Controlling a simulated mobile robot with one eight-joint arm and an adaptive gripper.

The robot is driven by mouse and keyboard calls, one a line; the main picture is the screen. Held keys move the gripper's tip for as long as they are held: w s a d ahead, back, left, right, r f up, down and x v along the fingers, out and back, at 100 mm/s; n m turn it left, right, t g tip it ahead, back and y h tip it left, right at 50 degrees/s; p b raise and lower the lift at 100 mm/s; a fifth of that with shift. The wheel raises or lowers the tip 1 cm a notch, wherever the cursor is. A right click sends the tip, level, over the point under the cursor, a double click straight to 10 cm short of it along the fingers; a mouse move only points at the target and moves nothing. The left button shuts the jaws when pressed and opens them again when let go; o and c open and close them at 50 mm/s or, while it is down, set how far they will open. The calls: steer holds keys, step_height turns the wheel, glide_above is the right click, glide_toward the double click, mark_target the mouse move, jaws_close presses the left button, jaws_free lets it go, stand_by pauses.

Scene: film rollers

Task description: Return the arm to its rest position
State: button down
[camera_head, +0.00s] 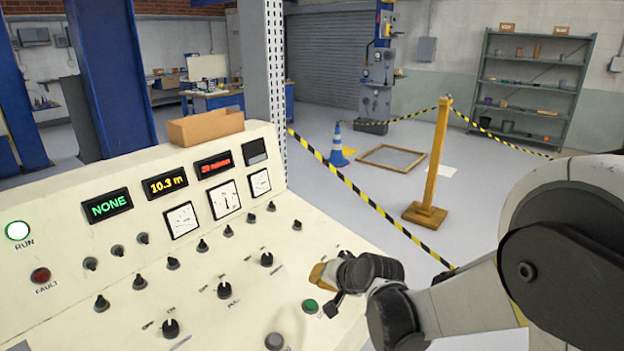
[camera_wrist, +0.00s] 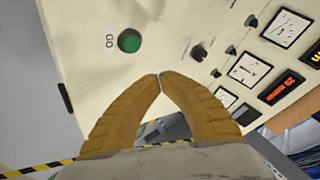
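My gripper (camera_head: 320,274) has tan fingers and hangs over the right part of the cream control panel (camera_head: 70,286), with my arm reaching in from the right. In the wrist view my gripper's fingertips (camera_wrist: 160,76) meet and hold nothing. The green button (camera_head: 310,306), labelled GO, sits just below the gripper in the head view. In the wrist view the green button (camera_wrist: 129,40) lies beyond the fingertips, to their upper left, apart from them in the picture.
The panel carries several black knobs and dials; its displays read NONE (camera_head: 108,205) and 10.3 m (camera_head: 165,183). A yellow post (camera_head: 436,160) with striped tape stands beyond the panel.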

steer(key=s+d+r+n+h, duration=0.2)
steer(key=s+d+r, duration=0.65)
steer(key=s, duration=0.25)
steer(key=s+d+h, duration=0.1)
steer(key=s+d, duration=0.3)
steer(key=s, duration=0.4)
steer(key=s+d+n+g+h, duration=0.1)
steer(key=s+d+h, duration=0.1)
steer(key=s+d, duration=0.2)
steer(key=s, duration=0.3)
steer(key=shift+s+d+r, duration=0.35)
steer(key=shift+d+r, duration=0.05)
